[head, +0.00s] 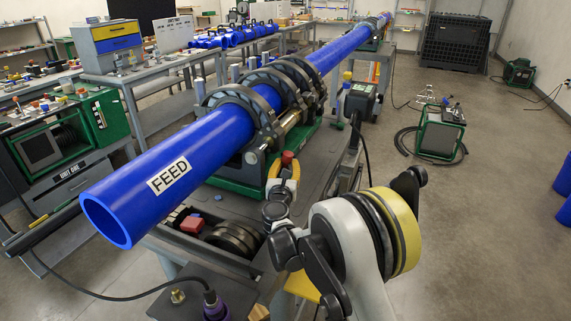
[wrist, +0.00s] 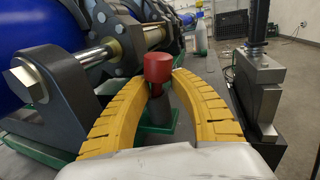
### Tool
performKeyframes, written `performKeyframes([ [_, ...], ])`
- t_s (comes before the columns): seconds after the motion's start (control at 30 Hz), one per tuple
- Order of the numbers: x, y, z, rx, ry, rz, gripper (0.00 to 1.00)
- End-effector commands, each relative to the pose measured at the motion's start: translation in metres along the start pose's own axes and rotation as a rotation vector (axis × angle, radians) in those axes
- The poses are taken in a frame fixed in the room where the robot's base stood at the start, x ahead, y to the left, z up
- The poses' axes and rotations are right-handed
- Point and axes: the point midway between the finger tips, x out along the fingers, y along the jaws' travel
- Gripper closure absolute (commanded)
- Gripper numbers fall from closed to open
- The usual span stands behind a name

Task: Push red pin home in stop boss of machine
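The red pin (wrist: 158,67) stands upright in the wrist view, with a wide head and a narrower shaft. Part of the shaft shows above the boss. In the head view the red pin (head: 288,157) is by the near end of the machine (head: 240,187), between the yellow fingers of my gripper (head: 284,168).
A blue pipe (head: 200,155) marked FEED runs through the machine's clamps. In the wrist view, a large bolt (wrist: 30,80) and steel rod are at left, and a grey upright block (wrist: 260,85) is close at right. Open floor lies right of the cart (head: 330,150).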

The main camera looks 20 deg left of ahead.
Motion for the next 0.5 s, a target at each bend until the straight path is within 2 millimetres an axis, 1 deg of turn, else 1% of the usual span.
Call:
performKeyframes([
  [0.03,-0.002,0.005,-0.004,0.003,0.003,0.010,0.67],
  [0.17,-0.002,0.007,-0.005,0.003,0.003,0.012,0.67],
  [0.27,-0.007,0.008,-0.004,0.003,0.003,0.014,0.67],
  [0.37,-0.020,0.008,-0.004,0.003,0.002,0.015,0.67],
  [0.5,-0.051,0.005,-0.002,0.002,0.000,0.013,0.67],
])
